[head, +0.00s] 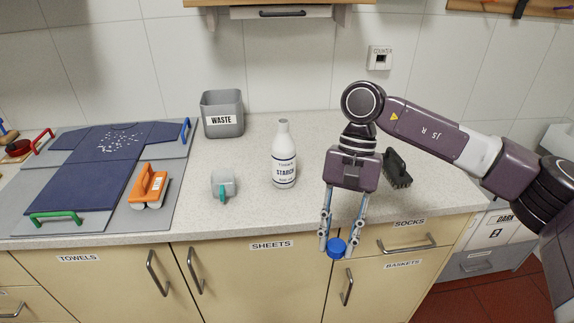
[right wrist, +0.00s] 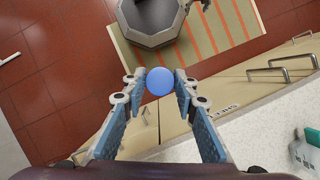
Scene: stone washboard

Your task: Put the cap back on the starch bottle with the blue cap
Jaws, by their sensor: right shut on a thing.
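The white starch bottle (head: 284,155) stands upright on the counter near its middle, labelled STARCH. No blue cap shows on its top. My right gripper (head: 337,245) points down in front of the counter's front edge, to the right of the bottle. It is shut on the blue cap (head: 336,248), held between its fingertips. The cap (right wrist: 160,81) also shows between the fingertips of my right gripper (right wrist: 158,84) in the right wrist view, with the floor beyond it. The bottle is not seen in the right wrist view. My left gripper is in neither view.
A grey waste bin (head: 222,115) stands behind, left of the bottle. A dark brush (head: 397,168) lies right, behind my right arm. Blue cloth (head: 80,185) covers the board at left.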

